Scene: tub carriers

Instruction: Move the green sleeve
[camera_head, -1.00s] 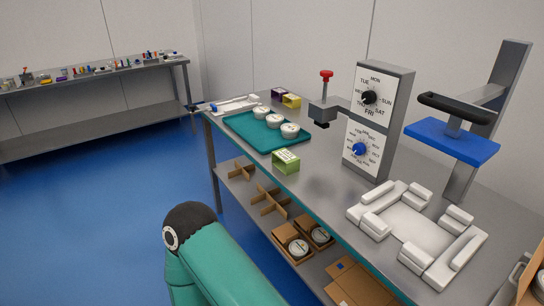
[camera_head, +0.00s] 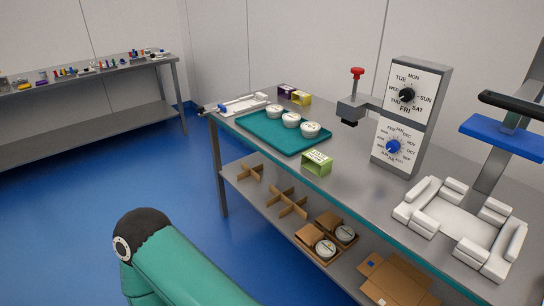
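The green sleeve (camera_head: 317,162) is a small open-ended box with a white printed label on top. It lies on the steel bench near its front edge, just in front of the right end of the teal tray. A teal arm of mine enters from the bottom, with a black rounded joint at its end. No gripper of mine shows in the view.
The teal tray (camera_head: 264,137) holds three white tubs (camera_head: 291,120). A purple sleeve (camera_head: 286,91) and a yellow sleeve (camera_head: 301,98) lie behind it. A dial stamp machine (camera_head: 424,96) and a white fixture (camera_head: 456,225) stand to the right. The lower shelf holds cardboard carriers (camera_head: 325,240).

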